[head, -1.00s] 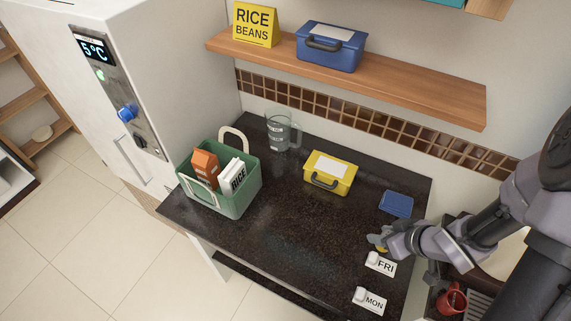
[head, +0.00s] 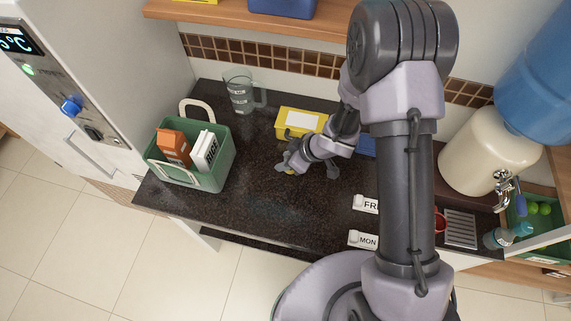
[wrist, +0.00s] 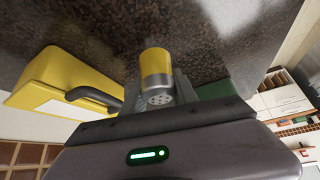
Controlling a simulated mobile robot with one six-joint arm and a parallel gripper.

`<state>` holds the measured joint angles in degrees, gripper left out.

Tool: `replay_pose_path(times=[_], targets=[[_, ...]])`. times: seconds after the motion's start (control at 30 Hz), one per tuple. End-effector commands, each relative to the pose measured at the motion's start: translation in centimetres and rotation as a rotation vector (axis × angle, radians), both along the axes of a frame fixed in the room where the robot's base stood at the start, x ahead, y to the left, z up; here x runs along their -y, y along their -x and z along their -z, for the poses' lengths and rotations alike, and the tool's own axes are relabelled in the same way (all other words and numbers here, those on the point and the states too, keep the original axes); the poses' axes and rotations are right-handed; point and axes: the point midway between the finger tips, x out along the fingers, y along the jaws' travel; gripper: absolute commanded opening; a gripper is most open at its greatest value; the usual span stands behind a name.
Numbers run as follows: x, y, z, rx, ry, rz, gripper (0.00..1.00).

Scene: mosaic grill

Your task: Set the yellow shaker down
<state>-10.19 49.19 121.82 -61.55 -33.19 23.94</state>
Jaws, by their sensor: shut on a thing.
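My gripper (head: 290,163) is shut on the yellow shaker (wrist: 155,66) over the dark counter (head: 262,212). In the wrist view the shaker shows a yellow body and a grey cap with holes turned toward the camera. In the head view only a little yellow shows at the fingers, and the arm hides the rest. The gripper is just in front of the yellow box (head: 300,121). I cannot tell whether the shaker touches the counter.
A green basket (head: 216,172) with an orange carton (head: 174,147) and a white rice pack (head: 204,150) stands at the left. A clear jug (head: 240,92) stands behind. FRI (head: 366,204) and MON (head: 362,240) labels lie at the right. The front middle counter is clear.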

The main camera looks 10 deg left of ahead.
Motion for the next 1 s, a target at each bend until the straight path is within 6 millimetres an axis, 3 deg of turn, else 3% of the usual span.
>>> replay_pose_path(times=[0.2,0.53,0.57,0.67,1.0], targets=[[-0.1,0.0,3.7,-0.002,0.000,0.001,0.00],[0.0,-0.1,3.9,0.000,0.000,0.001,0.00],[0.0,-0.1,3.8,0.000,0.000,0.001,0.40],[0.0,-0.1,3.8,0.000,0.000,0.001,0.57],[0.0,-0.1,3.1,0.000,0.000,0.001,0.57]])
